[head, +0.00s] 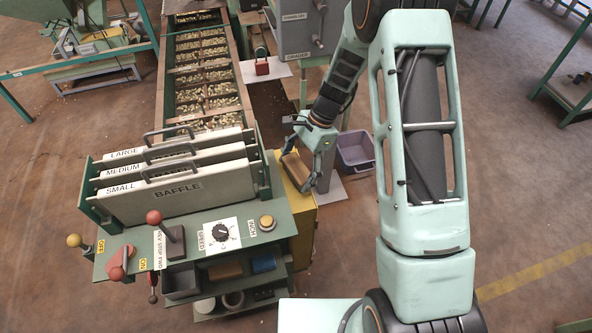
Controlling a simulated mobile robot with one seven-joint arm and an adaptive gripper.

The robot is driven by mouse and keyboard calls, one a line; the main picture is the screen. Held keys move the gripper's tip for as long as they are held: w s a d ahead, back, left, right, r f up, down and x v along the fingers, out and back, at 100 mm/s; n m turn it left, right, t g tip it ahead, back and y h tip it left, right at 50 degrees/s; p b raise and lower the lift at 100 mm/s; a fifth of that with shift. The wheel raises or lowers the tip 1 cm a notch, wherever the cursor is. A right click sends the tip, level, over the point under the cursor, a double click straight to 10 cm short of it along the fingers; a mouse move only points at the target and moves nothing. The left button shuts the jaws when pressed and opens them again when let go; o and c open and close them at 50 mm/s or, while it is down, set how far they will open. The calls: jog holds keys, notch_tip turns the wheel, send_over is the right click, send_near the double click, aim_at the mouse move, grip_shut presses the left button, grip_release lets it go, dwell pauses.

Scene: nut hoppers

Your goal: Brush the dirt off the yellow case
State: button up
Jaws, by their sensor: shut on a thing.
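The yellow case (304,236) stands against the right side of the green machine, its top partly covered by my gripper and what it holds. My gripper (298,166) is over the top of the case, with its fingers closed around a brown block (297,172) that looks like a brush. The block is tilted in the picture. I cannot tell whether its underside touches the case. No dirt can be made out on the case at this size.
The machine's control panel (195,240), with knobs and levers, is at the left of the case. White baffle plates (175,190) with handles rise behind it. A conveyor of nuts (200,75) runs back. A purple bin (356,150) stands right of my gripper. Open floor lies at right.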

aim_at(301, 211)
jog(key=shift+o, duration=0.2)
jog(key=shift+s+d+f+b, duration=0.2)
jog(key=shift+s+d, duration=0.25)
jog(key=shift+s, duration=1.1)
jog(key=shift+s+d+f+b, duration=0.15)
jog(key=shift+s+d, duration=0.35)
jog(key=shift+s, duration=1)
jog(key=shift+s+d+f+b, duration=0.1)
jog(key=shift+s+d+b, duration=0.25)
jog(key=shift+s, duration=1.2)
jog(key=shift+d, duration=0.1)
jog(key=shift+s, duration=0.1)
jog(key=shift+w+r+p, duration=0.2)
jog(key=shift+r+p, duration=2.25)
jog(key=shift+r, duration=0.6)
jog(key=shift+c, duration=0.2)
notch_tip(301, 211, up, 3)
jog(key=shift+p, duration=1.2)
